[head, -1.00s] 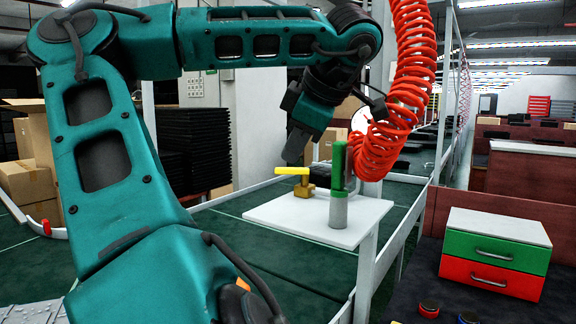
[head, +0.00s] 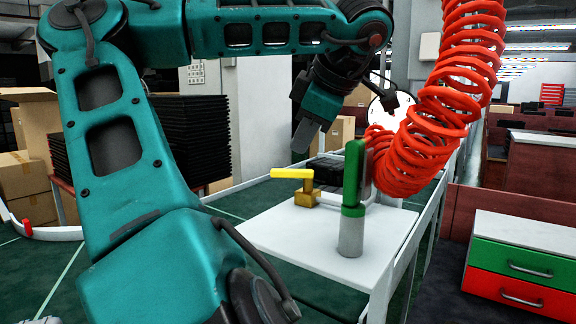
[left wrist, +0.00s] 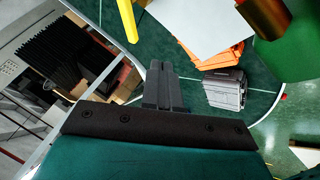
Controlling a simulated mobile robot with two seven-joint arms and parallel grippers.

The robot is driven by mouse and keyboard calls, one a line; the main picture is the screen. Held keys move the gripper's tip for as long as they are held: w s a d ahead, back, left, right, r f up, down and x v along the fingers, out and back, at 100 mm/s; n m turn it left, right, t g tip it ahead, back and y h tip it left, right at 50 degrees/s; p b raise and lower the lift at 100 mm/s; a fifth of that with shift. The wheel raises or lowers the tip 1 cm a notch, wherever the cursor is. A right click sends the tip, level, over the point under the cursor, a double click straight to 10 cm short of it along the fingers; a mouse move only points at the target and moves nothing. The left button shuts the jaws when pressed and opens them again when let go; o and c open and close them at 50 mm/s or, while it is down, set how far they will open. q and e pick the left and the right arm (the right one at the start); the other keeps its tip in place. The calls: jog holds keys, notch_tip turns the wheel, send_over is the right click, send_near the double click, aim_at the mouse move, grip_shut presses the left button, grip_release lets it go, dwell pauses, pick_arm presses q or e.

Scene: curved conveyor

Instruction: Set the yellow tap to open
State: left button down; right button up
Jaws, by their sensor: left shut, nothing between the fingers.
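The yellow tap has a yellow lever handle (head: 292,173) on a brass body (head: 307,194), standing on a white table (head: 300,238). In the head view the handle points to the left, roughly level. My left gripper (head: 301,140) is shut and empty, a little above the handle and apart from it. My right gripper is not in view.
A green lever (head: 353,178) on a grey post (head: 351,235) stands on the table right of the tap. A red coiled hose (head: 430,120) hangs behind it. A green and red drawer unit (head: 525,265) is at the right. Cardboard boxes (head: 25,175) are at the far left.

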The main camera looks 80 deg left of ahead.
aim_at(292, 173)
pick_arm(q)
jog(key=b+x, duration=0.1)
jog(key=x, duration=0.9)
jog(key=shift+f, duration=0.1)
jog(key=shift+w+a+p, duration=0.25)
jog(key=shift+a, duration=0.35)
jog(key=shift+w+a+p, duration=0.2)
jog(key=shift+w+a, duration=0.05)
jog(key=shift+a, duration=0.35)
jog(key=shift+w+a, duration=0.2)
jog(key=shift+a, duration=0.45)
jog(key=shift+w, duration=0.1)
